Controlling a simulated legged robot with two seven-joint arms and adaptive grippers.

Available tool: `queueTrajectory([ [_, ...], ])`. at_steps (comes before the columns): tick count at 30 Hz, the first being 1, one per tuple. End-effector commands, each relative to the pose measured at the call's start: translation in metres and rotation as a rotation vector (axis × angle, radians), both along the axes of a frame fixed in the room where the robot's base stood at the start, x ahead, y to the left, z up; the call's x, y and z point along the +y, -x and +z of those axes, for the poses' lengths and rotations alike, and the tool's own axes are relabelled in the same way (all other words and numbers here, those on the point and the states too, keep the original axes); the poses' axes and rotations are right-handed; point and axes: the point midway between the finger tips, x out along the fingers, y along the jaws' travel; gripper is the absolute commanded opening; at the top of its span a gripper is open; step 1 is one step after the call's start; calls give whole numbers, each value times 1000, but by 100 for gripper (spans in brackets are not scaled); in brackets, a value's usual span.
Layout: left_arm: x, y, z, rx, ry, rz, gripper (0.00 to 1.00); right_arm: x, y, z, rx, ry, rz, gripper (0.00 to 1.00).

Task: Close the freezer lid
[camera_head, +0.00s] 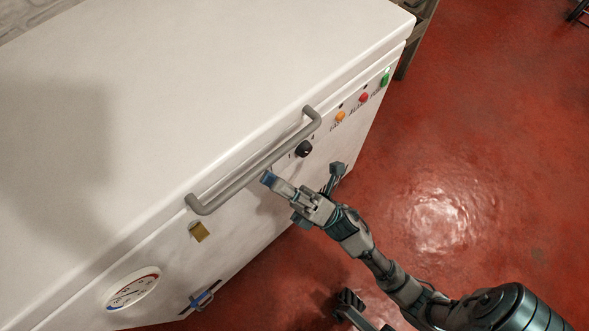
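The white chest freezer's lid (190,75) lies low over the freezer body, with a thin seam along its front edge. It looks shut or nearly so; I cannot tell if it is fully seated. A grey bar handle (255,165) runs along the front. My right gripper (302,176) is just below and to the right of the handle, in front of the freezer's front face. Its fingers are spread and hold nothing. One blue-tipped finger is close to the handle; I cannot tell whether it touches.
The red floor (490,130) is open on the right. A rack (414,45) stands behind the freezer's right end.

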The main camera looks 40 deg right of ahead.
Motion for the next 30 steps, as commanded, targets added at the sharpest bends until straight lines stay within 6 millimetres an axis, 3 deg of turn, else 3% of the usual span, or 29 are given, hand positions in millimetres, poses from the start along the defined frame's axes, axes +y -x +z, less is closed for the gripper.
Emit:
queueTrajectory([
  [3,0,0,0,-1,0,0,41,-10,14,-22,5,0,-1,27],
  [11,0,0,1,-2,1,0,41,-24,33,-49,0,1,1,27],
  [30,0,-3,-1,1,1,0,41,-25,36,-51,-3,0,4,27],
])
